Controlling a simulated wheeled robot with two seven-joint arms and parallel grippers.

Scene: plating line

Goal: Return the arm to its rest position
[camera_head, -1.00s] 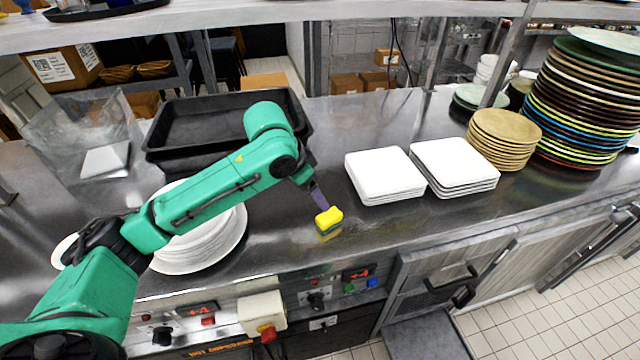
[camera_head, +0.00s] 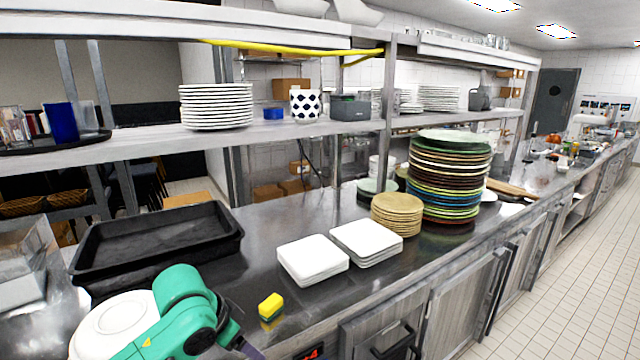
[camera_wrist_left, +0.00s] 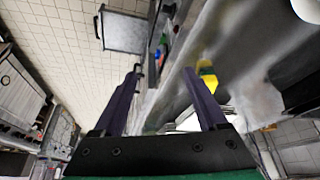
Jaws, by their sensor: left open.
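My left arm, green, comes in at the bottom left of the head view. Its purple gripper (camera_head: 246,348) is partly cut off by the bottom edge, in front of the counter's near edge. In the left wrist view the two fingers (camera_wrist_left: 161,72) are spread apart with nothing between them. A yellow and green sponge (camera_head: 271,306) rests on the steel counter, apart from the gripper; it also shows beside one finger in the wrist view (camera_wrist_left: 208,78). My right gripper is in neither view.
White square plates (camera_head: 313,261) in two stacks, tan plates (camera_head: 397,214) and a tall coloured plate stack (camera_head: 449,180) stand on the counter. A black tray (camera_head: 155,247) is at left, round white plates (camera_head: 108,325) behind my arm. A shelf (camera_head: 150,139) runs above.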

